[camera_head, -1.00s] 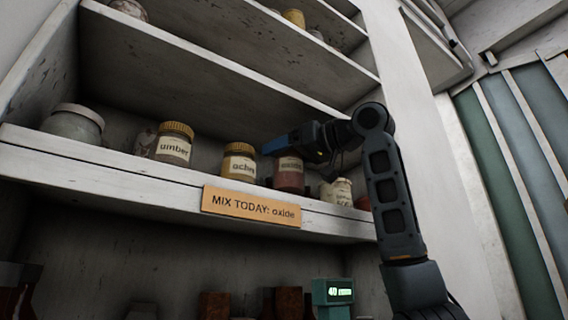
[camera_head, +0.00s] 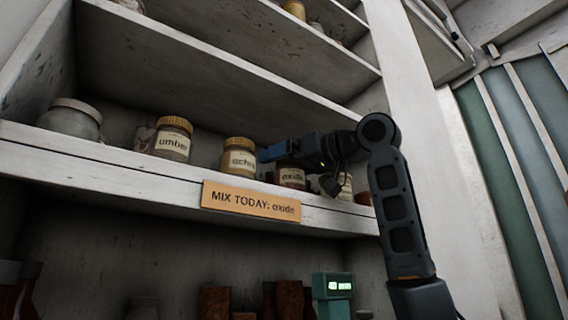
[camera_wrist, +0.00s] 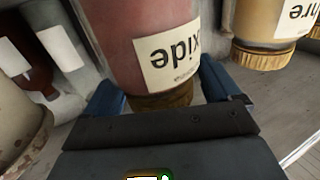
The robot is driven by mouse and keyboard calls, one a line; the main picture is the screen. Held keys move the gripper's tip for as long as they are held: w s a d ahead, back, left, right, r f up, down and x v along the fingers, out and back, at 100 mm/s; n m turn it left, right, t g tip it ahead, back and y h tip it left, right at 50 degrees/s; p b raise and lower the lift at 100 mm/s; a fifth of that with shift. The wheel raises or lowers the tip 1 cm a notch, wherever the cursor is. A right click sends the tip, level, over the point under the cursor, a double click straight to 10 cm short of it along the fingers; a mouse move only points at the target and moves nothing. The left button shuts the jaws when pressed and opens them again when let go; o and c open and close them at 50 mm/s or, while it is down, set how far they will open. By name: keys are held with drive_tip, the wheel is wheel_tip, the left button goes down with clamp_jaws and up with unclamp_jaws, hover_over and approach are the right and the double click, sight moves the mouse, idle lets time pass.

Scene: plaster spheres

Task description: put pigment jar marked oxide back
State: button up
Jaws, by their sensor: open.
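The pigment jar marked oxide (camera_head: 291,177) is on the shelf, to the right of the ochre jar (camera_head: 240,158). My gripper (camera_head: 270,153) is at its top, and its blue finger and dark body hide the lid in the head view. In the wrist view the reddish oxide jar (camera_wrist: 130,25) appears upside down, its lid end between the two blue fingers of my open gripper (camera_wrist: 162,92). I cannot tell whether the fingers touch it. An orange sign (camera_head: 250,201) on the shelf edge (camera_head: 100,163) reads "MIX TODAY: oxide".
The umber jar (camera_head: 173,140) and a pale lidded jar (camera_head: 71,119) stand further left. Another labelled jar (camera_head: 346,187) is close on the right, partly behind my arm. An upper shelf (camera_head: 220,75) runs above. A green device with a lit display (camera_head: 333,288) stands below.

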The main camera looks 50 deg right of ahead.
drive_tip(key=shift+r, duration=0.15)
drive_tip(key=s+d+b, duration=0.1)
drive_tip(key=s+b, duration=0.2)
drive_tip(key=s, duration=0.9)
drive_tip(key=shift+d, duration=0.15)
